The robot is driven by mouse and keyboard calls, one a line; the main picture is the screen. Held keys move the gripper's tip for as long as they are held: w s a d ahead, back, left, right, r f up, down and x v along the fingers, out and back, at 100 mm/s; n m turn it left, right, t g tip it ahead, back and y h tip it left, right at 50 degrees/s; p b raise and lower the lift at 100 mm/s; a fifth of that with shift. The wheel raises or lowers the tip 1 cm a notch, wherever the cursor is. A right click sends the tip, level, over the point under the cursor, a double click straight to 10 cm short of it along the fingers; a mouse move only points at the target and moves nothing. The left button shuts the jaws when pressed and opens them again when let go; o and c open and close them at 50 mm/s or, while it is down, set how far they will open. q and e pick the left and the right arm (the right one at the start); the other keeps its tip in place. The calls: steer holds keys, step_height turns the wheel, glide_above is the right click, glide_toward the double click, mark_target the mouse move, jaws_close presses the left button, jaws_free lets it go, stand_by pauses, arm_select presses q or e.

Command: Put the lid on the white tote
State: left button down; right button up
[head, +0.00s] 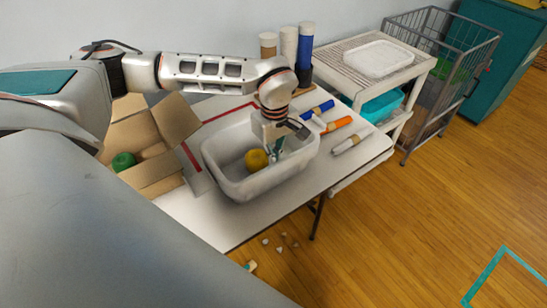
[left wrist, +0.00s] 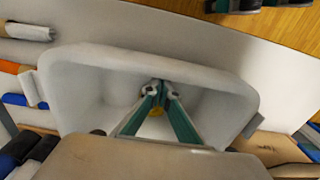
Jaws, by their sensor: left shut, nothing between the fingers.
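The white tote (head: 275,186) stands open on the table, with a yellow ball (head: 256,159) inside it. A white lid-like panel (head: 378,60) lies flat on top of the white shelf cart, behind and right of the table. My left gripper (head: 273,156) points down into the tote, just right of the ball. Its fingers are together and empty. In the left wrist view the tote (left wrist: 88,88) surrounds the closed fingertips (left wrist: 160,90), and a bit of yellow shows between the fingers. My right gripper is not in view.
A cardboard box (head: 150,135) with a green ball (head: 123,161) stands left of the tote. Blue, orange and white rolls (head: 337,124) lie right of it, and upright rolls (head: 304,45) stand behind. The shelf cart (head: 405,72) and wire cage (head: 455,50) are farther right. Small pieces lie on the floor.

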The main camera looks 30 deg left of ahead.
arm_select(q)
steer(key=d, duration=0.1)
steer(key=s+d, duration=0.1)
steer(key=d, duration=0.1)
steer(key=s+d, duration=0.1)
steer(key=shift+d+p, duration=0.35)
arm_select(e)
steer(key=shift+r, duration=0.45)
arm_select(q)
steer(key=shift+w, duration=0.1)
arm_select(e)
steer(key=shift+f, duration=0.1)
